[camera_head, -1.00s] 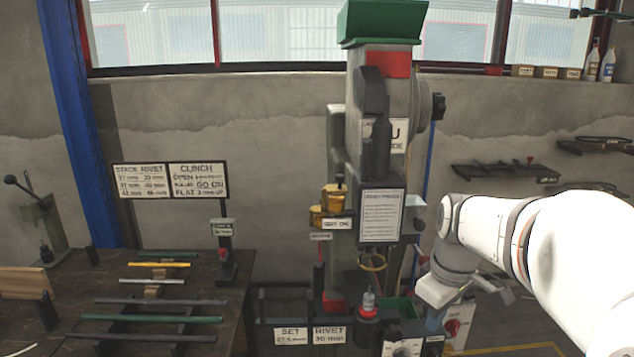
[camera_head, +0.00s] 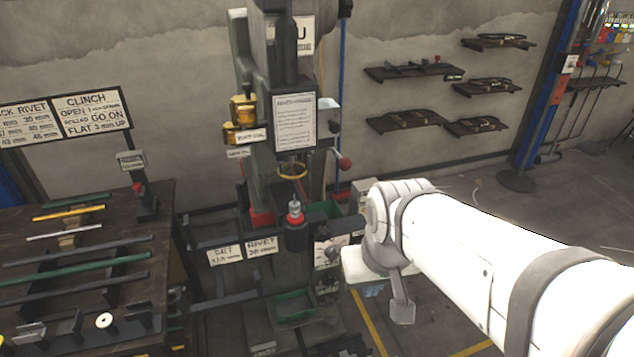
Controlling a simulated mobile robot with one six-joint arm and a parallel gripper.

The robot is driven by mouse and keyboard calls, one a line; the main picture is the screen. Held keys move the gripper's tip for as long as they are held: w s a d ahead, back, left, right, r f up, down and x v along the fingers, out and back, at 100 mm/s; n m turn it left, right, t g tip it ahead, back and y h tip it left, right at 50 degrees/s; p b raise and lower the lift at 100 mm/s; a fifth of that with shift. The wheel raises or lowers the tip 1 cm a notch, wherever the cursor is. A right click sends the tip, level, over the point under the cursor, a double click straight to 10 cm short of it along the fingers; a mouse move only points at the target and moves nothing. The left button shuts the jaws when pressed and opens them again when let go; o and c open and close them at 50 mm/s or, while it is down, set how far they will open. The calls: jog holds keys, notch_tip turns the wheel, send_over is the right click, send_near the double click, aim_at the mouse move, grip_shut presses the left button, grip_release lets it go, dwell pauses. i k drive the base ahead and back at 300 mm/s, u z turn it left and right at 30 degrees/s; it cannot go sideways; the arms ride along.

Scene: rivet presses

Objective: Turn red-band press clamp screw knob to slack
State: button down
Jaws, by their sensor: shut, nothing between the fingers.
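The tall grey-green press (camera_head: 246,100) stands left of centre against the wall. Its top, with the red band seen earlier, is above the frame now. A red ball knob (camera_head: 345,163) shows at its right side, and a red-collared post (camera_head: 295,215) stands at its front. I cannot tell which part, if any, is the clamp screw knob. My gripper (camera_head: 402,308) is at the end of the white arm, right of the press and apart from the post. It is shut and empty; its tips are only partly seen. My arm may hide parts of the press's lower right.
A dark bench (camera_head: 110,245) with coloured rods stands at left. Black rails (camera_head: 225,240) with SET and RIVET labels run in front of the press. A green tray (camera_head: 293,306) sits low at the front. Wall shelves (camera_head: 410,68) hang at right, above open floor.

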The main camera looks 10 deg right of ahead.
aim_at(322, 234)
jog(key=u, duration=1.5)
jog(key=k, duration=1.1)
jog(key=z, duration=1.6)
jog(key=i, duration=1)
jog(key=z, duration=0.05)
